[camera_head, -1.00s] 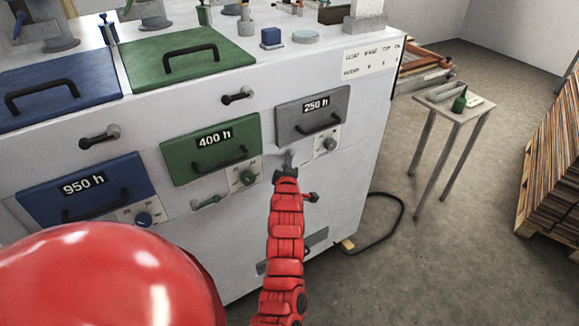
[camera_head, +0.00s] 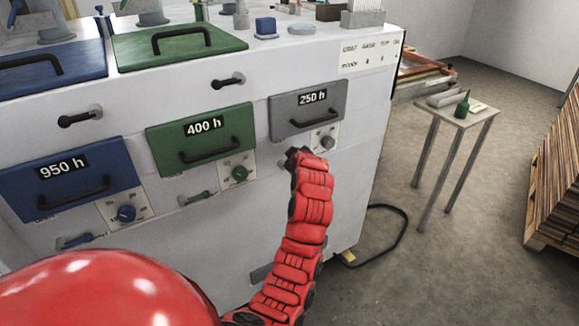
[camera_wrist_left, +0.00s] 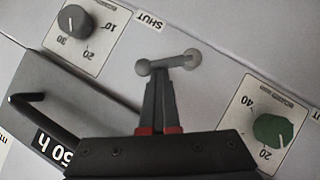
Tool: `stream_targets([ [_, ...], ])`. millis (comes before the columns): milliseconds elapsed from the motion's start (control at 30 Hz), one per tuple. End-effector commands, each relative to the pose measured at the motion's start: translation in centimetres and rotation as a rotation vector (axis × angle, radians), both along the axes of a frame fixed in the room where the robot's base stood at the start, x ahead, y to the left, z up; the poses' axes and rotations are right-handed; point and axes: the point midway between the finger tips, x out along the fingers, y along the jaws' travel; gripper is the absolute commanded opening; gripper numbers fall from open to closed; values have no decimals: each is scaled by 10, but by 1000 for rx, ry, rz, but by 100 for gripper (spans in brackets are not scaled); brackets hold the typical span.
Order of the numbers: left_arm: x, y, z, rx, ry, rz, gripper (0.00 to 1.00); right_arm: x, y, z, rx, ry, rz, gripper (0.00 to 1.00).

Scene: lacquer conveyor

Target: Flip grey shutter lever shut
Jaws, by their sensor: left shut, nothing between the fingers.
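The grey shutter lever (camera_wrist_left: 168,62) shows in the left wrist view as a short bar with a round knob at its left end and a round end piece at the right. It lies nearly level in that picture, below the printed word SHUT. My left gripper (camera_wrist_left: 159,80) is shut and empty, its fingertips at the bar near the knob; I cannot tell whether they touch it. In the head view my left gripper (camera_head: 298,155) is at the machine front below the grey 250 h drawer (camera_head: 308,112) and hides the lever. My right gripper is not in view.
A grey-plate dial (camera_head: 327,141) sits close right of my gripper. The green 400 h drawer (camera_head: 204,138), its green lever (camera_head: 196,198) and the blue 950 h drawer (camera_head: 70,180) are to the left. A small table (camera_head: 458,112) stands right, with open floor beside it.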

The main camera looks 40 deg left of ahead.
Motion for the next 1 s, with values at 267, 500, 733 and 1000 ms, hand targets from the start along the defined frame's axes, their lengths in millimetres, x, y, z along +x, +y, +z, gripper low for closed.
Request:
stream_targets([
  [267, 15, -7, -5, 104, 228, -5, 0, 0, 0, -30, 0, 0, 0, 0],
  [500, 22, -10, -12, 172, 404, -5, 0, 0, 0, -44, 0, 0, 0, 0],
  [733, 26, -12, -16, 219, 516, -5, 0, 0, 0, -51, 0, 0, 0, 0],
  [1000, 28, -13, -20, 243, 577, -8, 0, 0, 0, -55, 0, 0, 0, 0],
])
